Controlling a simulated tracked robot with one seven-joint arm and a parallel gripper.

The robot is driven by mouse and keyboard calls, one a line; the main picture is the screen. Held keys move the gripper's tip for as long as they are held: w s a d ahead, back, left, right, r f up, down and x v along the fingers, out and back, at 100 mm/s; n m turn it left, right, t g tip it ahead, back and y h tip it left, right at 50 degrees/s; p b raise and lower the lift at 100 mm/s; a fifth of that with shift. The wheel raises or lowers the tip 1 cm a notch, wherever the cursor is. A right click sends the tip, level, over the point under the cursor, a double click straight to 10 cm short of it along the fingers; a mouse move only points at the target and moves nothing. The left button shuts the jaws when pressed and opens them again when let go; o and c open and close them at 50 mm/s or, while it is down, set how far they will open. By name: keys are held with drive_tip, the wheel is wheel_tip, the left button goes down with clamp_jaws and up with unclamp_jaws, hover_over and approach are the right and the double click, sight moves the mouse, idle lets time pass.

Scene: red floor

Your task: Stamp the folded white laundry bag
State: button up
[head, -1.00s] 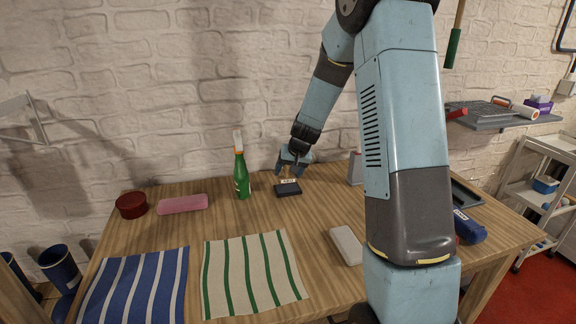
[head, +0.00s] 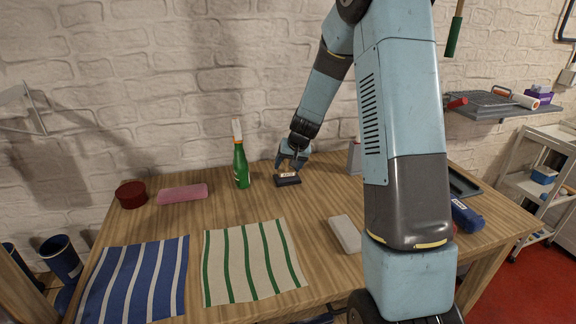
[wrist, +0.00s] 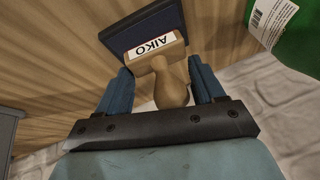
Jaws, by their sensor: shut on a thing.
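My gripper (head: 292,160) is at the back middle of the table, shut on the wooden stamp (head: 287,174). In the wrist view, the stamp (wrist: 154,58) with its round knob and a white "AIKO" label is between my blue fingers (wrist: 163,88). It is at the dark blue ink pad (head: 289,182), which also shows in the wrist view (wrist: 140,28); whether they touch is unclear.
A blue striped cloth (head: 135,283) lies left of it. A green bottle (head: 241,166) stands left of my gripper, with a pink case (head: 182,194) and a dark red round box (head: 131,194) farther left.

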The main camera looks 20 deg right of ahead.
drive_tip(key=shift+f, duration=0.4)
idle(0.8)
drive_tip(key=shift+r, duration=0.1)
drive_tip(key=shift+r, duration=3.45)
